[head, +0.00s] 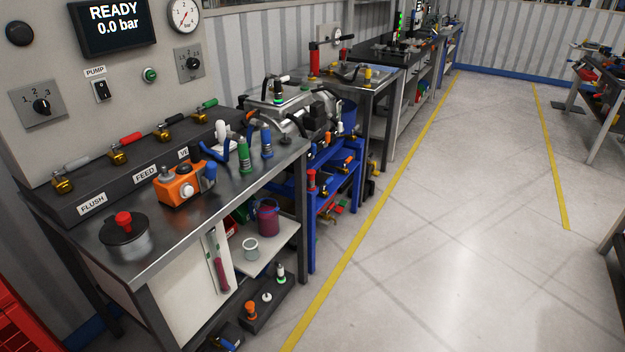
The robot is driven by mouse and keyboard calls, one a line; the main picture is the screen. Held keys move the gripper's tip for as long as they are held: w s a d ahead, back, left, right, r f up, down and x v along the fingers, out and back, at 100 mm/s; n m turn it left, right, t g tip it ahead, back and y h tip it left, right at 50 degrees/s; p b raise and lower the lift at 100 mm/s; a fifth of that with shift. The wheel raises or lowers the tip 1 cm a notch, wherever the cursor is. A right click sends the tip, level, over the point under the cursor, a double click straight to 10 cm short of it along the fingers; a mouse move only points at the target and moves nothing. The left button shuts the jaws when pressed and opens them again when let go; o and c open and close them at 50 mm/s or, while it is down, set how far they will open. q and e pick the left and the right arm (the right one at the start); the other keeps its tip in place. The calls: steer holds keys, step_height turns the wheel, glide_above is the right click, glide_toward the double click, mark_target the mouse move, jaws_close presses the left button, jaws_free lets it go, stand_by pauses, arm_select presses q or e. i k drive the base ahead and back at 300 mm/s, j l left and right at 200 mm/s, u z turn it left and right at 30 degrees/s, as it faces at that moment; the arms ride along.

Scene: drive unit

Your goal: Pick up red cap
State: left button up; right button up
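Several red-topped items show in the head view, and I cannot tell for sure which is the red cap. A red knob-like cap (124,219) sits on the black lid of a round metal pot (128,243) at the near left end of the steel bench. A small red-topped piece (311,180) stands on the blue rack beyond the bench. A tall red cylinder (314,60) stands on the farther bench. Neither of my grippers is in view.
The steel bench (228,187) also holds an orange box (180,187) and green and blue bottles. Valves with coloured handles line the dark panel behind. A shelf below holds a dark red jug (268,218). The grey floor (450,200) to the right is clear.

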mark_target(311, 173)
steer(key=i+l+u, duration=0.15)
steer(key=i+l, duration=0.25)
steer(key=i, duration=0.2)
steer(key=i+l+u, duration=0.15)
steer(key=i+l, duration=0.3)
steer(key=i, duration=0.15)
